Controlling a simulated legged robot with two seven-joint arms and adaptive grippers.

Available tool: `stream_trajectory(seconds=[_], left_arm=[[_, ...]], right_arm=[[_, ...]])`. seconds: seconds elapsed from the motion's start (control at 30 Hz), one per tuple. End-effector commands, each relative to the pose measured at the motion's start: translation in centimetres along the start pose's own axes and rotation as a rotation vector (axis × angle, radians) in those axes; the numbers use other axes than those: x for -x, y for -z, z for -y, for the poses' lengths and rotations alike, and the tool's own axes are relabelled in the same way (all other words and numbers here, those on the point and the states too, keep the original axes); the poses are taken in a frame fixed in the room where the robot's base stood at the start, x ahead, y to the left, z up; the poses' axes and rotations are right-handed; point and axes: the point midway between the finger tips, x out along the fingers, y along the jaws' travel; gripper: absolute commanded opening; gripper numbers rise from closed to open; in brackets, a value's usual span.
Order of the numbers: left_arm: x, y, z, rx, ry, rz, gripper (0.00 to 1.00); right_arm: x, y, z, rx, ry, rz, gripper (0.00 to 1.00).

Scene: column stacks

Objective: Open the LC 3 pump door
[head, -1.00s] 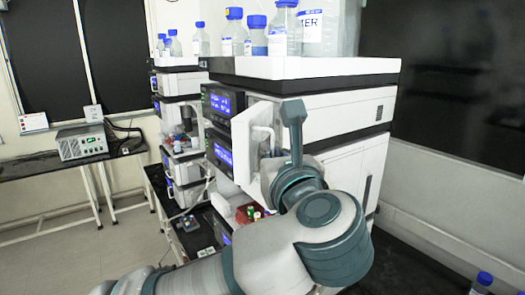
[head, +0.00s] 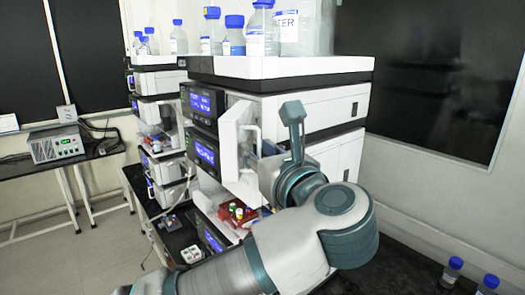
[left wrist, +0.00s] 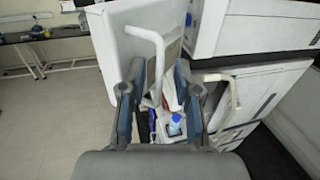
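A white pump door (head: 231,146) stands swung out from the front of the near instrument stack. Its pale bar handle (head: 251,134) is at its right in the head view. I cannot read a label naming it. In the left wrist view the door (left wrist: 123,35) is at the upper left, and its bent handle (left wrist: 158,52) reaches down between my fingers. My left gripper (head: 292,112) is to the right of the door in the head view. In the left wrist view the gripper (left wrist: 160,72) is open, its two fingers apart; contact with the handle cannot be told. My right gripper is not in view.
Capped bottles (head: 262,32) stand on the stack's top tray (head: 290,68). A red tray (head: 232,212) with small vials sits below the door. Another handle (left wrist: 222,92) shows at right in the wrist view. Two bottles (head: 452,272) stand lower right. Open floor lies left.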

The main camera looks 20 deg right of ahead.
Motion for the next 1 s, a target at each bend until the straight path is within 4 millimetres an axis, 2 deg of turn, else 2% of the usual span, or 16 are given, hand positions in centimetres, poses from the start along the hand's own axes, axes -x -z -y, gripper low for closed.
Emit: stream_trajectory(seconds=[0.2,0.3,0.37,0.7,0.83,1.0], left_arm=[[-0.1,0.0,0.2,0.0,-0.001,0.0,0.32],[0.6,-0.1,0.4,-0.001,0.0,0.002,0.32],[1.5,-0.1,0.4,-0.001,0.0,0.003,0.32],[8.9,-0.1,0.0,0.001,0.001,0.004,0.32],[10.8,0.0,-0.1,0.002,0.0,0.002,0.32],[11.8,0.0,-0.1,0.002,-0.001,0.0,0.32]], right_arm=[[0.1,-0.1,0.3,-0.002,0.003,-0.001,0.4],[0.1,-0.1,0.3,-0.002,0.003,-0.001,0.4],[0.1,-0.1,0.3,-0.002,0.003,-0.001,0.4],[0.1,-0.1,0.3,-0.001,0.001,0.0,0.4],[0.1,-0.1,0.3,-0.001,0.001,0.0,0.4],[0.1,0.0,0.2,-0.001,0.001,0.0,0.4]])
